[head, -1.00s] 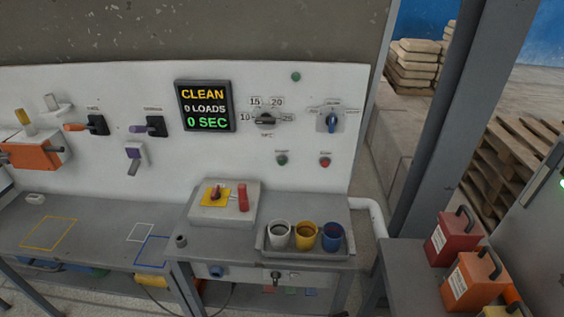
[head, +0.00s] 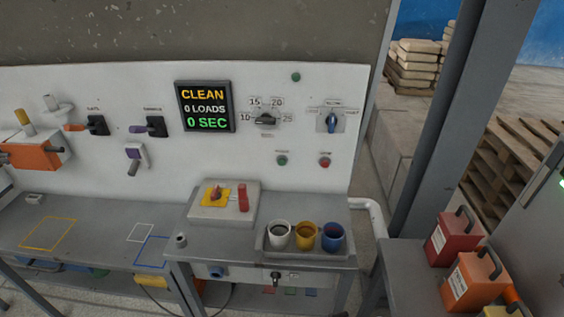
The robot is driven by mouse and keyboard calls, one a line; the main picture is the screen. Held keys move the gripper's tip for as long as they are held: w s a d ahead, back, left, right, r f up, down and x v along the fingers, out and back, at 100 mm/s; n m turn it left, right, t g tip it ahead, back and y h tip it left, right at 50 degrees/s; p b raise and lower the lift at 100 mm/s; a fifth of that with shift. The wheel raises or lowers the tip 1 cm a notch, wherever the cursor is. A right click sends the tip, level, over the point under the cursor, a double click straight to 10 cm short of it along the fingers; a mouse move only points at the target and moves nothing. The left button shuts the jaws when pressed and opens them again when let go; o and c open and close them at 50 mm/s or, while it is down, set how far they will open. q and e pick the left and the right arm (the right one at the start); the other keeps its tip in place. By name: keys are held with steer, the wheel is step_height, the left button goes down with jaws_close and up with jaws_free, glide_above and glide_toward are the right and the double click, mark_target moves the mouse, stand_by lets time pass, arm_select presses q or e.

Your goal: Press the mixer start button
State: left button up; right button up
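A green button (head: 282,160) and a red button (head: 324,162) sit side by side on the white panel (head: 230,155), below the dials. The small labels above them are too blurred to read. A black screen (head: 205,107) on the panel reads CLEAN, 0 LOADS, 0 SEC. A timer dial (head: 265,120) with numbers around it is right of the screen. A blue-handled selector (head: 332,122) is further right. A small green round part (head: 296,77) is near the panel's top. Neither of my grippers is in view.
A tray (head: 308,256) holds white, yellow and blue cups. Red and orange cases (head: 453,238) stand on a bench at right, near a grey post (head: 447,120).

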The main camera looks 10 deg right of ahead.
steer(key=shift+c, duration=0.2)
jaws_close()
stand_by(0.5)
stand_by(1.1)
